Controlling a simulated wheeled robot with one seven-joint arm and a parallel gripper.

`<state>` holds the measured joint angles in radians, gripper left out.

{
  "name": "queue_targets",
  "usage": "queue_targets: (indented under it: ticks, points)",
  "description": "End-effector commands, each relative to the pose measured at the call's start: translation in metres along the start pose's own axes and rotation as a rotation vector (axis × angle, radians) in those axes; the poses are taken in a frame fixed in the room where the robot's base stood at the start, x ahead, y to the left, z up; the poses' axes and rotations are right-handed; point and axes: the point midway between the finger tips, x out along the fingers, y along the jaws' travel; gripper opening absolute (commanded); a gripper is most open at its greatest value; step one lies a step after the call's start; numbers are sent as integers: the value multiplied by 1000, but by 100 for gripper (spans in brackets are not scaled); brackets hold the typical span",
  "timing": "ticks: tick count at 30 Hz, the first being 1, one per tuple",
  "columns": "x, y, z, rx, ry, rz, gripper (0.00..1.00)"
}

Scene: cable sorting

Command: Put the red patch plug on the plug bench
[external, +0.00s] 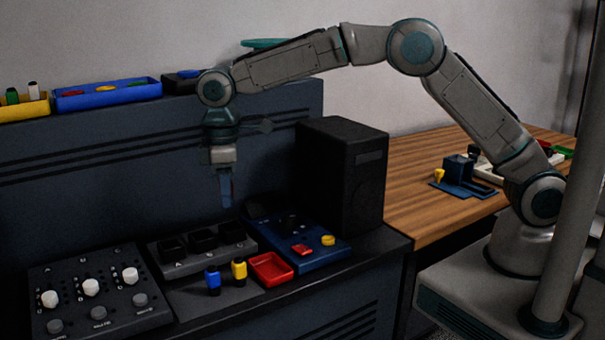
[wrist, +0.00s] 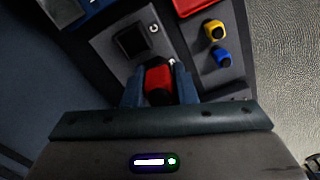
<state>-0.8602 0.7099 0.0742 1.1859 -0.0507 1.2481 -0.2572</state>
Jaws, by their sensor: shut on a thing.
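My gripper (external: 227,204) points down above the grey socket block (external: 190,268), with a gap below its fingertips. In the wrist view my gripper (wrist: 160,84) is shut on the red patch plug (wrist: 158,80), which sits between its two blue fingers. I cannot make out the red plug in the external view. The block has three black sockets in a row; the one labelled C (wrist: 130,41) shows empty. A blue plug (external: 212,280) and a yellow plug (external: 239,270) stand on the dark strip in front of the block. No label tells which part is the plug bench.
A red tray (external: 271,270) lies right of the yellow plug. A blue panel (external: 320,252) with red and yellow pieces and a tall black box (external: 342,175) stand farther right. A panel with white knobs (external: 90,300) is at left. Bins line the back ledge.

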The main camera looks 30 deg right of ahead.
Motion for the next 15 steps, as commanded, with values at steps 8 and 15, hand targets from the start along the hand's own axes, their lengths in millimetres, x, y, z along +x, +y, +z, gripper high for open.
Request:
queue_targets:
  ticks: [8,15]
  points:
    - [-63,109,72,344,5,2,2]
    - [-108,180,151,638,4,2,2]
